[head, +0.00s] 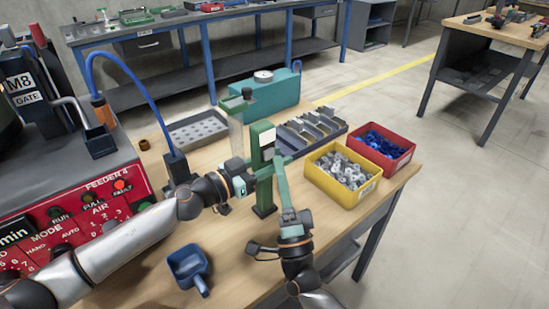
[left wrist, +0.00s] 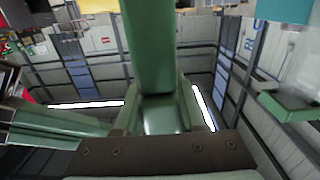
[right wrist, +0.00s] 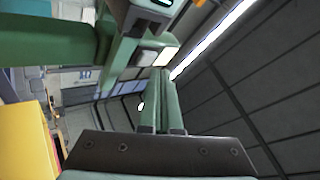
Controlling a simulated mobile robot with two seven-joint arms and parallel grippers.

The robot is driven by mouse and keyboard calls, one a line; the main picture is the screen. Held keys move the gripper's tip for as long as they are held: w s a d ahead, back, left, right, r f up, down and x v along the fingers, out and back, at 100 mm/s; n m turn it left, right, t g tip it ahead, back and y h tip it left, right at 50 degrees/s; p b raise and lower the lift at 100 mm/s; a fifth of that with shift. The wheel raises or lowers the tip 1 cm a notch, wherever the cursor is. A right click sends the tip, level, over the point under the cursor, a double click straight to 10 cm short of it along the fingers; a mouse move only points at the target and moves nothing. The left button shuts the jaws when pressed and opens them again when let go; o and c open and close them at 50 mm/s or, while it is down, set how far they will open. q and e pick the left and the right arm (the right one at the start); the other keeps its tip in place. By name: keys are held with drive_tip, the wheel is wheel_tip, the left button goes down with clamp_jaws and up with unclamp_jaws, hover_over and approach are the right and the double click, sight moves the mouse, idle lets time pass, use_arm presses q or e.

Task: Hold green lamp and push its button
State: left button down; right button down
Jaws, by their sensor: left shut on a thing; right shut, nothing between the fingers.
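The green lamp (head: 262,138) stands upright on the wooden table, with a pale panel on its head and a dark foot. My left gripper (head: 256,174) comes from the left and is shut on its post; the left wrist view shows the green post (left wrist: 150,45) between the fingers. My right gripper (head: 283,162) is shut and empty, its green fingers pointing up beside the lamp's head at the right. In the right wrist view its closed fingertips (right wrist: 163,76) are close to the lamp's pale panel (right wrist: 158,55). I cannot tell whether they touch it. I cannot make out the button.
A yellow bin (head: 324,187) of metal parts and a red bin (head: 410,149) of blue parts stand at right. A slotted dark rack (head: 340,122), a grey tray (head: 168,134) and a teal box (head: 285,92) stand behind. The red feeder panel (head: 50,208) is at left, a blue scoop (head: 181,262) in front.

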use_arm(q)
drive_tip(key=shift+c, duration=2)
unclamp_jaws()
use_arm(e)
drive_tip(key=s+d, duration=0.3)
drive_tip(key=s, duration=0.2)
drive_tip(key=shift+d, duration=0.25)
use_arm(q)
drive_tip(key=shift+s+a, duration=0.1)
drive_tip(key=b+v, duration=0.2)
drive_tip(key=v, duration=1.7)
drive_tip(key=shift+s+a, duration=0.25)
drive_tip(key=shift+a, duration=0.1)
use_arm(e)
drive_tip(key=shift+f, duration=0.95)
use_arm(q)
drive_tip(key=shift+s, duration=0.1)
